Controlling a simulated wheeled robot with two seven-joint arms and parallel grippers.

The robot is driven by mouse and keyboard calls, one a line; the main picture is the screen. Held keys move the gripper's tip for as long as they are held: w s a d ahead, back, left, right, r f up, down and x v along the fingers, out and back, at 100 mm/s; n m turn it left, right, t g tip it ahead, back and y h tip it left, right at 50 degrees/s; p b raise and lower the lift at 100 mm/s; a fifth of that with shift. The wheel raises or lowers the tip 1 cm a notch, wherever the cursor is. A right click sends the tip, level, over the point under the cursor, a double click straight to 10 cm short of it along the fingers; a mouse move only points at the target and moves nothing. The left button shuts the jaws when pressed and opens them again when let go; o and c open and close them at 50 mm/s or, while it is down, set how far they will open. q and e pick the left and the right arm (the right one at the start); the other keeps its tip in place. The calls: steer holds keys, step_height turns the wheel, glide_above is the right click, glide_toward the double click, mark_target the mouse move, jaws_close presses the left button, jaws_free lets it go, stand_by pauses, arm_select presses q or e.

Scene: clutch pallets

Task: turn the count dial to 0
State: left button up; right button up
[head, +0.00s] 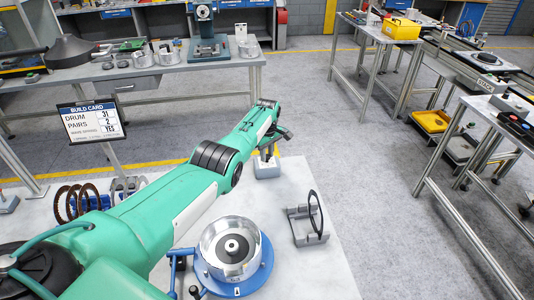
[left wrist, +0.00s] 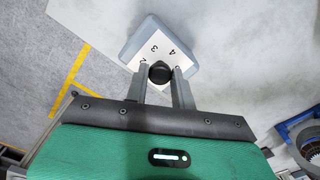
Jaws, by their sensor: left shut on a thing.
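The count dial (head: 266,170) is a small grey box with a white face at the far edge of the near bench, partly hidden by my left gripper (head: 268,152). In the left wrist view the dial's box (left wrist: 132,46) shows printed digits 2, 3 and 4 around a round black knob (left wrist: 159,73). My left gripper (left wrist: 160,82) is shut on the knob, a finger on either side. The pointer and the other digits are hidden, so I cannot tell the setting. My right gripper is in neither view.
A blue fixture with a metal drum (head: 232,248) stands on the near bench. A grey stand with a black ring (head: 308,222) is right of it. A build card (head: 92,120) reads drum 31, pairs 2.

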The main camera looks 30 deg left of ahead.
arm_select(q)
steer(key=shift+w+r+n, duration=0.1)
steer(key=shift+r+n, duration=0.05)
steer(key=shift+n, duration=1.05)
steer(key=o, duration=1)
steer(key=shift+r, duration=0.5)
step_height(320, 180, up, 13)
steer(key=b, duration=0.1)
steer(key=shift+f, duration=0.15)
